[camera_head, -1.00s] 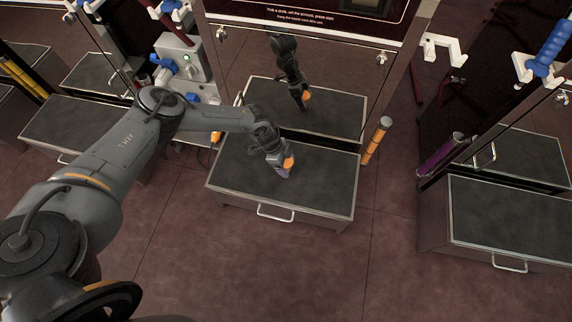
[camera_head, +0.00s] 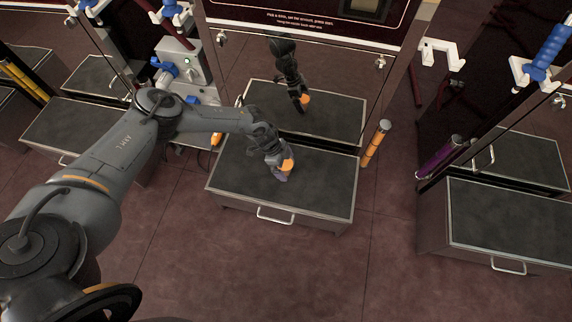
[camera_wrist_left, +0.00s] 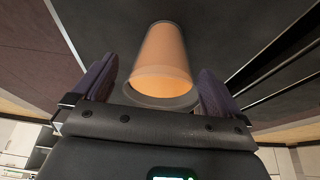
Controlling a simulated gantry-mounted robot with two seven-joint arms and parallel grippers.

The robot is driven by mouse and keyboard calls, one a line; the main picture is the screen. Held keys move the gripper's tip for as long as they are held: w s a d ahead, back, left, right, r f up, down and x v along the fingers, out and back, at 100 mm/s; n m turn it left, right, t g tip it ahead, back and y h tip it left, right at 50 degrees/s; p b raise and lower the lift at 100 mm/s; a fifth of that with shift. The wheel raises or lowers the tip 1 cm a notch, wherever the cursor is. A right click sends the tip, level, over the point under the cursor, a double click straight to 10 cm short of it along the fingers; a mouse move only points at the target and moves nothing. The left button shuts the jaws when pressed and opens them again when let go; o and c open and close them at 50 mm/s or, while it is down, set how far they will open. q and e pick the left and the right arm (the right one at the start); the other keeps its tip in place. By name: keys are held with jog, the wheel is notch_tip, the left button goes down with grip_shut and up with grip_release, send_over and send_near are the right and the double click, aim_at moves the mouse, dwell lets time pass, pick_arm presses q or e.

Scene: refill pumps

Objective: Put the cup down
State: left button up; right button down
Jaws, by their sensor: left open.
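An orange cup (camera_head: 288,164) is at the dark top of the middle drawer unit (camera_head: 315,195), partly hidden by my left gripper (camera_head: 281,174) in the head view. In the left wrist view the cup (camera_wrist_left: 163,58) lies between the two purple-grey fingers of the left gripper (camera_wrist_left: 155,80). The fingers are spread apart, with a visible gap on each side of the cup. The cup appears to rest on the dark top; its contact with it is not clearly shown. My right gripper is not in view.
A reflective panel (camera_head: 325,60) stands behind the drawer unit and mirrors my arm and the cup. An orange tube (camera_head: 375,142) stands to the right. A valve box with blue handles (camera_head: 180,60) is at the left. The drawer top is otherwise clear.

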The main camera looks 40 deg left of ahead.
pick_arm(q)
jog(key=p+v, duration=0.5)
jog(key=v, duration=0.4)
jog(key=shift+r, duration=0.15)
jog(key=s+d+m+t+h, duration=0.1)
jog(key=s+d, duration=0.1)
jog(key=d, duration=0.9)
jog(key=s+d+m+h, duration=0.1)
jog(key=s+d, duration=0.2)
jog(key=d, duration=0.8)
jog(key=s+d+r+n+t+h, duration=0.1)
jog(key=s+d+r+t, duration=0.1)
jog(key=d+r, duration=0.35)
jog(key=s+d+r+n+t, duration=0.1)
jog(key=s+d+r, duration=0.1)
jog(key=d, duration=0.7)
jog(key=s+a+r+n+t+y, duration=0.1)
jog(key=s+a+r+n+y, duration=0.15)
jog(key=a+r+n, duration=0.35)
jog(key=s+a+r+n+g+y, duration=0.1)
jog(key=s+a+n+y, duration=0.1)
jog(key=s+a, duration=0.3)
jog(key=s+a+r+n+g+y, duration=0.1)
jog(key=s+a+n+g+y, duration=0.1)
jog(key=s+a, duration=0.4)
jog(key=a, duration=0.5)
jog(key=shift+s+a+n+p, duration=0.25)
jog(key=shift+a+n+p, duration=0.05)
jog(key=shift+p, duration=0.1)
